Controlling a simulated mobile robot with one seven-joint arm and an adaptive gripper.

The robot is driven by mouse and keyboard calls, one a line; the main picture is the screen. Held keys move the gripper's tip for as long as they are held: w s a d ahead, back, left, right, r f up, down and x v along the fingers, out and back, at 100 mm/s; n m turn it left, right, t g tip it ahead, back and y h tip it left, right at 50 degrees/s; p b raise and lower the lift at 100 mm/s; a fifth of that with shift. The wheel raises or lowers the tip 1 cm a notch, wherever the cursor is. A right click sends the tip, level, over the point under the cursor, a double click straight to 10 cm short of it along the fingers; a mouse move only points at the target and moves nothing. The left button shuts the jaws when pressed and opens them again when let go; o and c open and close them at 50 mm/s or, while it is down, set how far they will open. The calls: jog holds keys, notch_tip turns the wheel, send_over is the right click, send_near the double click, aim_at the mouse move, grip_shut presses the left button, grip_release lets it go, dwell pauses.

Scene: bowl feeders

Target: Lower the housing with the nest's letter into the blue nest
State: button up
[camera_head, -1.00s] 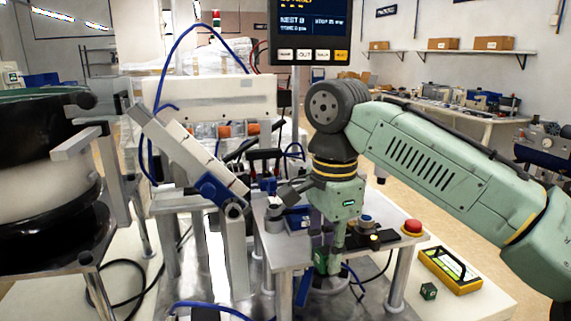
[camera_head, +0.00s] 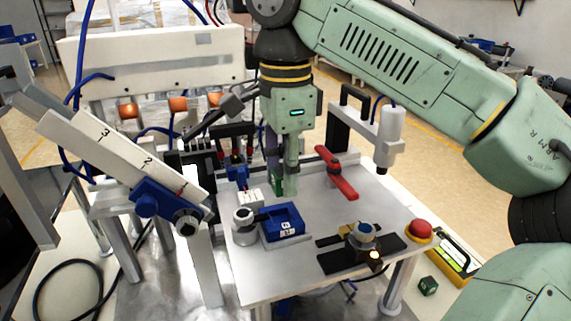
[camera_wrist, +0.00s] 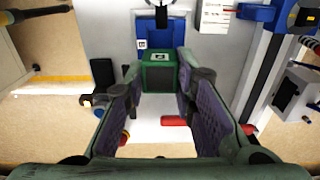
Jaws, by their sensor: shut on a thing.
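My gripper (camera_head: 282,190) points down over the grey table, behind the blue nest as the head camera sees it. In the wrist view my gripper (camera_wrist: 160,80) is shut on a green housing (camera_wrist: 160,60) at its fingertips. The housing shows a dark top and a small white label on its face; the letter is too small to read. The blue nest (camera_head: 268,229) is an open tray with a small label on its front, empty as far as I can see. The housing is hard to make out from the fingers in the head view. It appears apart from the nest.
A grey round fixture (camera_head: 244,216) stands left of the nest. A red lever (camera_head: 338,175) and a knob fixture (camera_head: 363,238) are to the right. A red button (camera_head: 420,230) sits at the right corner. Another green block (camera_head: 428,286) lies on the ledge below. A numbered white chute (camera_head: 125,155) slopes at left.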

jog(key=shift+f+b, duration=0.65)
jog(key=shift+f, duration=1.6)
jog(key=shift+a, duration=0.15)
jog(key=shift+f, duration=0.55)
jog(key=o, duration=1.1)
jog(key=shift+r, duration=0.1)
